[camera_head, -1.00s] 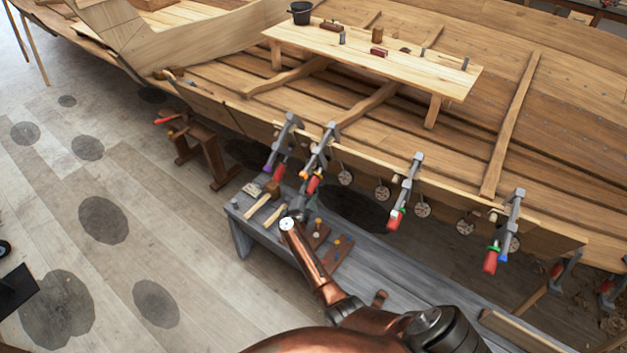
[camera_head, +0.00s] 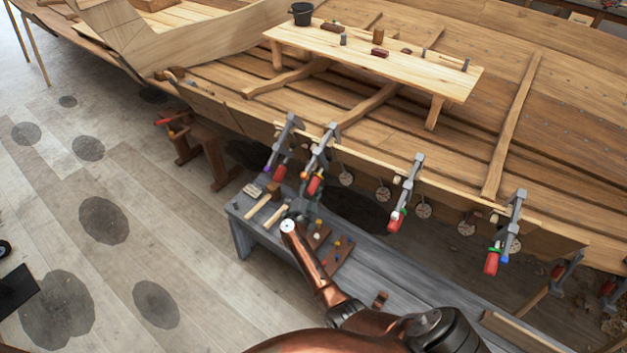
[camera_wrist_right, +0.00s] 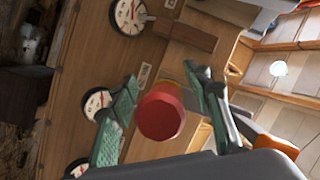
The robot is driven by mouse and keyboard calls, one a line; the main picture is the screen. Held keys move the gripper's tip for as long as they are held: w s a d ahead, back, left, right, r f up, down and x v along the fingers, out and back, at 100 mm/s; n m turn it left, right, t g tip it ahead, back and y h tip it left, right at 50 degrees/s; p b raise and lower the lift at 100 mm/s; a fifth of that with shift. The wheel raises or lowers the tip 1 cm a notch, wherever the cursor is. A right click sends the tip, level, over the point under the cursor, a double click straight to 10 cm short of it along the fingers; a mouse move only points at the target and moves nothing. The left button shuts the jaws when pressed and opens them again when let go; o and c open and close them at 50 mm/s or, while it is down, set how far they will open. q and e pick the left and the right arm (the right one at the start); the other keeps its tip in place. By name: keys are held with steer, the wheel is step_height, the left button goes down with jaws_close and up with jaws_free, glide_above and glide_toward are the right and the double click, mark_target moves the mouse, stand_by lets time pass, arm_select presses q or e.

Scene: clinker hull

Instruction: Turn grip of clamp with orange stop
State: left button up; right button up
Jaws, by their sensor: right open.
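The clamp with the orange stop (camera_head: 326,145) is the second from the left on the hull's plank edge, with its red grip (camera_head: 314,186) hanging below. My right gripper (camera_head: 304,198) reaches up toward this grip from below. In the right wrist view the round end of the red grip (camera_wrist_right: 160,113) faces the camera between the green-padded fingers of my right gripper (camera_wrist_right: 165,98). The fingers are open, with a gap visible on the right; contact on the left is unclear. The orange stop is hard to make out in the wrist view. My left gripper is out of view.
A clamp with a purple stop (camera_head: 288,130) hangs close on the left, and another clamp (camera_head: 408,190) to the right. A grey bench (camera_head: 400,275) with mallets and small parts stands below. Round discs (camera_head: 383,194) hang along the hull's edge.

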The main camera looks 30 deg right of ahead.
mark_target(309, 194)
steer(key=shift+s+a, duration=0.15)
steer(key=v, duration=0.7)
stand_by(0.8)
